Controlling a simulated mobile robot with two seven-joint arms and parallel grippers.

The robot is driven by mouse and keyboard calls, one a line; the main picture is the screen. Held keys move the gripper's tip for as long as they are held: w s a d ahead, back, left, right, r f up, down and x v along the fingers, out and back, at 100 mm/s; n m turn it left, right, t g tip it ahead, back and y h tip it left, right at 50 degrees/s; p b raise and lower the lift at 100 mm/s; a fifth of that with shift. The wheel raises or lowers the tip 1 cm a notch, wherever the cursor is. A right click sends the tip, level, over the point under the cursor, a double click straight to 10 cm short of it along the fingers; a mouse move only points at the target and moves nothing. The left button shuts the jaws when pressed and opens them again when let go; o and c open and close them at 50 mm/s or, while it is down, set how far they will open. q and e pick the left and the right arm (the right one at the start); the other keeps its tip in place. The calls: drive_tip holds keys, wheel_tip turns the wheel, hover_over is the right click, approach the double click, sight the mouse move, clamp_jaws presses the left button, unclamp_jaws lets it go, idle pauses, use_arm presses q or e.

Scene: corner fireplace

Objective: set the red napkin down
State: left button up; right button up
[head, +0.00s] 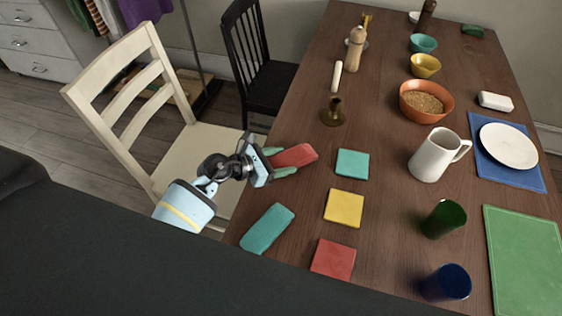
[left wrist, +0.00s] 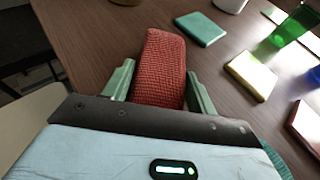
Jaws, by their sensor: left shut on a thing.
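The red napkin (head: 294,155) is a folded, textured cloth near the left edge of the wooden table (head: 310,210) in the head view. My left gripper (head: 285,161) is shut on it, with one pale green finger on each side. In the left wrist view the red napkin (left wrist: 160,55) sticks out forward between the fingers of my left gripper (left wrist: 160,78). Whether it touches the tabletop or hangs just above it, I cannot tell. My right gripper is not in view.
Teal (head: 352,164), yellow (head: 344,208) and red (head: 333,258) squares lie to the right and nearer. A folded teal cloth (head: 267,228) lies by the table edge. A candlestick (head: 333,112) stands behind. A white pitcher (head: 434,158) stands farther right. A cream chair (head: 180,160) stands left.

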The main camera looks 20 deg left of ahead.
use_arm(q)
drive_tip(key=shift+f, duration=0.45)
drive_tip(key=shift+f, duration=0.1)
drive_tip(key=shift+f, duration=0.15)
drive_tip(key=o, duration=0.9)
drive_tip(key=shift+o, duration=0.2)
drive_tip(key=shift+r, duration=0.35)
drive_tip(key=v, duration=1.2)
drive_tip(key=shift+f, duration=0.2)
